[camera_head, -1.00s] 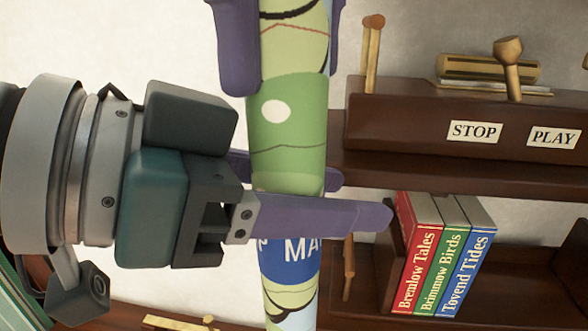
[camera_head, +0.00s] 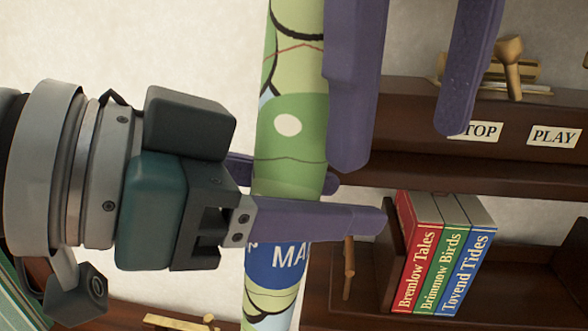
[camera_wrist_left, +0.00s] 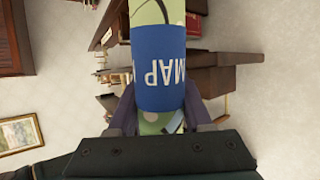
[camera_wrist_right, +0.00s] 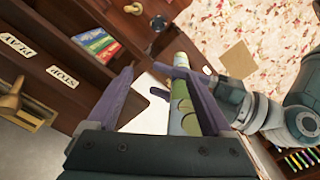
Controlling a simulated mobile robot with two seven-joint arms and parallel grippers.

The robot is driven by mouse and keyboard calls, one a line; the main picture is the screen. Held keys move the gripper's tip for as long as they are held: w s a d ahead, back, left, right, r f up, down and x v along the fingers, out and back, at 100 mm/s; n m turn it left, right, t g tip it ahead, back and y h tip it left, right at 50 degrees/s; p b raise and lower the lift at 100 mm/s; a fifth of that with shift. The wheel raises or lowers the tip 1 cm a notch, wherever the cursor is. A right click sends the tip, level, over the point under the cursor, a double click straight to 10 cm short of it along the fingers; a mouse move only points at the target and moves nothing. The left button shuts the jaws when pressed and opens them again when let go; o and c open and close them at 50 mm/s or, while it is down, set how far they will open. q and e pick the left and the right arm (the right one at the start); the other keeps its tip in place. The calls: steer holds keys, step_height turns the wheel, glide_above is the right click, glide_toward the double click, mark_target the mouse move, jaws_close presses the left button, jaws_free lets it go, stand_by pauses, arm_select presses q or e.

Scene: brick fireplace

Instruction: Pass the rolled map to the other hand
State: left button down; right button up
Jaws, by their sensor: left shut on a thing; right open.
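The rolled map (camera_head: 288,100) is a tall green tube with a blue band lettered MAP, near upright and leaning a little. My left gripper (camera_head: 360,200) is shut on it just above the blue band. The band also shows between the left fingers in the left wrist view (camera_wrist_left: 158,65). My right gripper (camera_head: 398,148) is open and comes in from the top. Its nearer finger overlaps the map's right edge in the head view; its other finger is well to the right. In the right wrist view the map (camera_wrist_right: 186,122) lies beside the right-hand finger, partly hidden by it.
A dark wooden shelf unit (camera_head: 400,165) stands behind on the right, with STOP and PLAY labels. Three books, red (camera_head: 417,255), green (camera_head: 445,250) and blue (camera_head: 470,260), stand on its lower shelf. The pale wall (camera_head: 130,50) at left is clear.

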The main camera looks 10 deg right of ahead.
steer(key=s+d+f+m, duration=0.3)
steer(key=d+f+m, duration=0.15)
steer(key=d, duration=0.35)
steer(key=w+f+b, duration=0.3)
steer(key=f+b, duration=1.9)
steer(key=b, duration=0.1)
steer(key=s+a+f+n+t+y, duration=0.25)
steer(key=a+f+n+y, duration=0.25)
steer(key=a+f, duration=0.65)
arm_select(q)
step_height(320, 180, down, 22)
arm_select(e)
steer(key=s+d+f+m+h, duration=0.1)
steer(key=s+d+f+h, duration=0.1)
steer(key=s+d+f, duration=0.2)
steer(key=s+d+f+m+t+h, duration=0.1)
steer(key=s+d+f, duration=0.3)
steer(key=d, duration=0.5)
steer(key=shift+s+d+m+h, duration=0.25)
steer(key=shift+s+m+h, duration=0.4)
steer(key=shift+h, duration=0.25)
